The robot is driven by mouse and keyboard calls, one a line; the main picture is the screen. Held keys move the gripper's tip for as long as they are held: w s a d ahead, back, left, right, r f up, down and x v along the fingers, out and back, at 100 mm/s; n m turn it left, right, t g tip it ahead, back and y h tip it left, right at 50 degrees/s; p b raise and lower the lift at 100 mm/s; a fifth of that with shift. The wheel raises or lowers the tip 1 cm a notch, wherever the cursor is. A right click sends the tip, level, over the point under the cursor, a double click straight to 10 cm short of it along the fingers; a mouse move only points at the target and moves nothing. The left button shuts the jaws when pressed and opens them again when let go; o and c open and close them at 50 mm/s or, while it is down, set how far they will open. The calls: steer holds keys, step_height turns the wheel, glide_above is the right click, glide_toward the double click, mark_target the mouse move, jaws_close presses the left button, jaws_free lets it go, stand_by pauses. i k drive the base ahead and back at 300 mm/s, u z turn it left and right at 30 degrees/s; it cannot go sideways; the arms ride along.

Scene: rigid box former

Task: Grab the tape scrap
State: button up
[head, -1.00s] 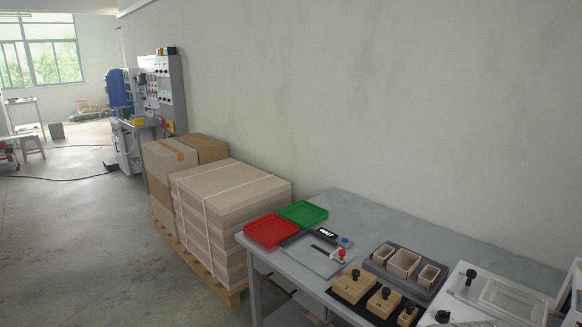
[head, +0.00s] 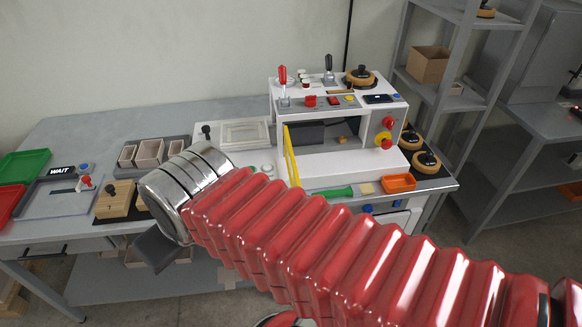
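I cannot make out the tape scrap for certain. A small beige piece (head: 367,188) lies at the table's front edge, between a green-handled tool (head: 333,192) and an orange tray (head: 398,183); it is too small to identify. My red ribbed arm crosses the lower picture to a shiny metal wrist. My gripper (head: 155,248) shows only as a dark part below that wrist, near the table's front edge. Its fingers cannot be made out, nor whether it holds anything. The arm hides part of the table front and the floor.
A white box-forming machine (head: 340,165) with levers and a yellow guard (head: 291,158) stands on the grey table (head: 95,122). Wooden blocks (head: 118,200), small boxes (head: 150,153) and a green tray (head: 22,165) are left. Grey shelving (head: 455,45) stands right. The table's back left is clear.

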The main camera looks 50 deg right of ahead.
mark_target(343, 139)
steer(key=z, duration=1.25)
steer(key=k, duration=0.9)
steer(key=z, duration=0.25)
steer(key=i, duration=1)
steer(key=u, duration=0.05)
